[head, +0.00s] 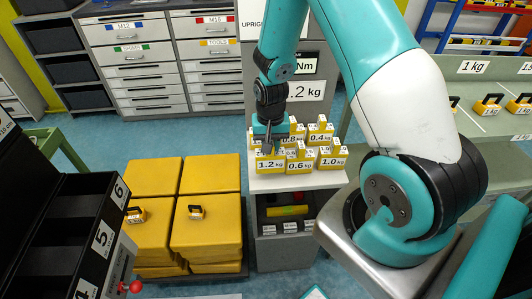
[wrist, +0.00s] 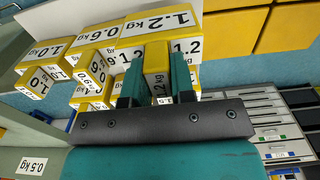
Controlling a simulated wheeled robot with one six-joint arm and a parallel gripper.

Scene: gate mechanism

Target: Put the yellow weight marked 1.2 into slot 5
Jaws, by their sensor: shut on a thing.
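The yellow weight marked 1.2 (head: 265,166) stands at the front left of a group of weights on a small stand. In the wrist view its block (wrist: 158,20) shows its 1.2 kg label, and its upright yellow handle lies between my fingers. My gripper (head: 268,148) points down over it; in the wrist view my gripper (wrist: 157,75) is shut on that handle. Slot 5 (head: 101,238) is in the dark rack at the lower left, between the slots labelled 6 and 4. Its inside is dark and looks empty.
Other weights crowd the stand (head: 298,184), including the 0.6 weight (head: 299,166) and 1.0 weight (head: 332,163), close to the right. Yellow boxes (head: 206,229) with small weights on top lie between rack and stand. Grey cabinets stand behind.

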